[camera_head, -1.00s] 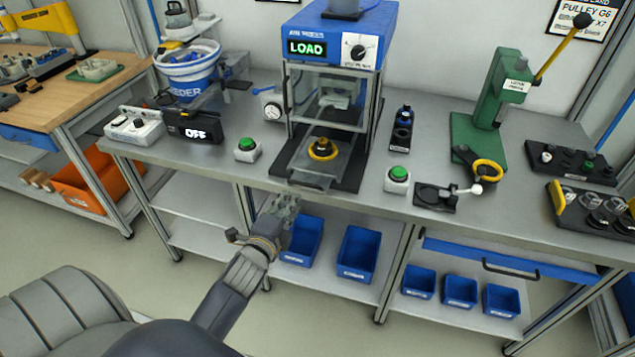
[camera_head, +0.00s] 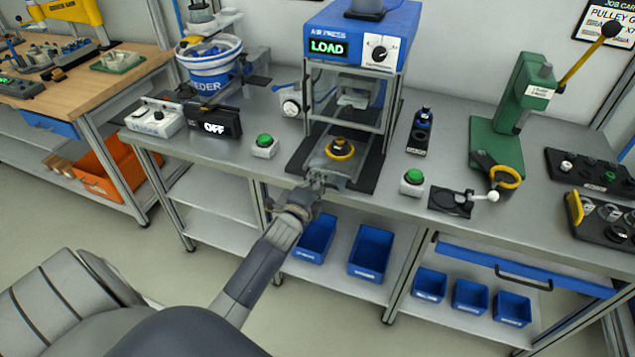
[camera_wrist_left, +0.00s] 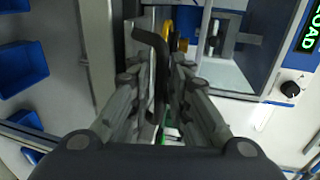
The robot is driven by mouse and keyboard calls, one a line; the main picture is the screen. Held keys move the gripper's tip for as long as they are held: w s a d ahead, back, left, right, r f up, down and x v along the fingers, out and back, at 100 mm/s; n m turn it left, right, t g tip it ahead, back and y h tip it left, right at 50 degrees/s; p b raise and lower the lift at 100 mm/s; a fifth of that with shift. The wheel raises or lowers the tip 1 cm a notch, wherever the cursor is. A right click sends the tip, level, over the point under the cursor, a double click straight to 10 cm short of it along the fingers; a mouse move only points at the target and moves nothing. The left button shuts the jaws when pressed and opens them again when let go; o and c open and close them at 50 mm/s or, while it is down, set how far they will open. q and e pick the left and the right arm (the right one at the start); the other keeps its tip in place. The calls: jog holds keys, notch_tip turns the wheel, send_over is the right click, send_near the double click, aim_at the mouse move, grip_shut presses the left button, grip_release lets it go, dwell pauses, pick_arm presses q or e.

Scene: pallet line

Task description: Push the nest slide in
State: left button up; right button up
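The nest slide (camera_head: 318,163) is a grey plate at the foot of the blue air press (camera_head: 358,38), projecting forward toward the bench edge. A dark round nest with a yellow ring (camera_head: 341,148) sits on it. My left gripper (camera_head: 319,181) is at the slide's front edge and hides part of its front. In the left wrist view a black bent handle (camera_wrist_left: 157,60) lies between the two fingers (camera_wrist_left: 156,76), which look apart; firm contact is not clear. The yellow ring (camera_wrist_left: 181,42) shows just beyond. My right gripper is not in view.
Green-topped buttons (camera_head: 264,146) (camera_head: 412,182) stand left and right of the press. The press display reads LOAD. A black box reading OFF (camera_head: 214,122) is to the left, a green lever press (camera_head: 505,120) to the right. Blue bins (camera_head: 371,252) sit on the shelf below.

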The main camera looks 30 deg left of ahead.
pick_arm(q)
grip_shut()
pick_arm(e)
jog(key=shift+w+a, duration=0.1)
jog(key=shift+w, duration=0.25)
